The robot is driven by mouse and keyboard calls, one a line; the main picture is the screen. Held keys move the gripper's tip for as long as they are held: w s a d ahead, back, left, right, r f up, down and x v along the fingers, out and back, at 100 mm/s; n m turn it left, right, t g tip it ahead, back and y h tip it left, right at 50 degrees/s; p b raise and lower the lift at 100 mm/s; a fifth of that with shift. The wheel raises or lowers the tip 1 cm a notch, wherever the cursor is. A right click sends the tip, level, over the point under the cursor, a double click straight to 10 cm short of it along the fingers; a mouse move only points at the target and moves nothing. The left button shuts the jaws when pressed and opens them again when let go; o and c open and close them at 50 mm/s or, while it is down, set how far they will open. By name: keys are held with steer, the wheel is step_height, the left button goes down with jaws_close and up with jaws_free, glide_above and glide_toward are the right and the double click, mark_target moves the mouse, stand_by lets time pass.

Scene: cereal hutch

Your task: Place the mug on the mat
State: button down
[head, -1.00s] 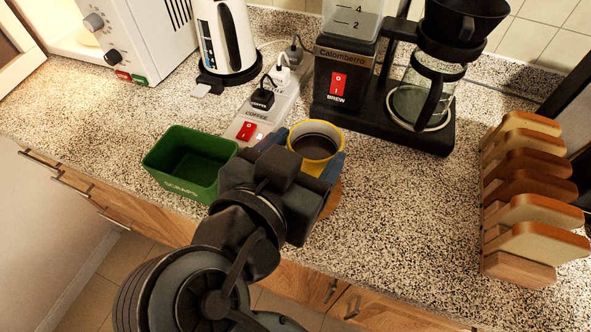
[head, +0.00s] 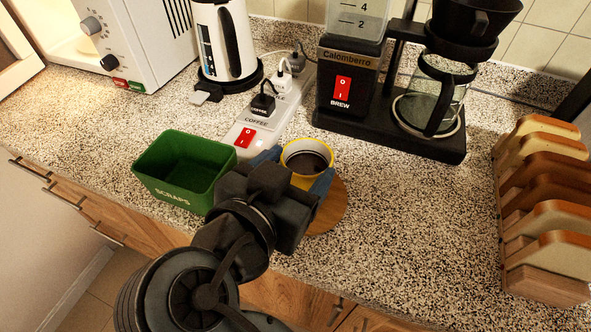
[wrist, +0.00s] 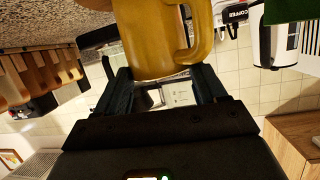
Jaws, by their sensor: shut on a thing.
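A yellow mug (head: 306,157) with dark liquid inside is upright between the fingers of my gripper (head: 296,172). In the wrist view the mug (wrist: 150,40) fills the space between the fingers of my gripper (wrist: 165,85), with its handle to the right. My gripper is shut on the mug. A round brown wooden mat (head: 331,207) lies on the counter just below and to the right of the mug, partly hidden by the mug and gripper. I cannot tell whether the mug's base touches the mat.
A green scraps bin (head: 182,172) stands close left of my gripper. A power strip (head: 262,118) with plugs lies behind the mug. A coffee maker (head: 390,130) stands at the back right, and a toast rack (head: 540,272) at the far right. The counter between is clear.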

steer(key=shift+f, duration=0.1)
steer(key=shift+c, duration=0.3)
jaws_free()
steer(key=shift+r, duration=0.2)
steer(key=shift+s+a, duration=0.2)
steer(key=shift+s, duration=0.15)
steer(key=b+v, duration=0.1)
steer(key=v, duration=1)
steer(key=shift+s+a+r, duration=0.1)
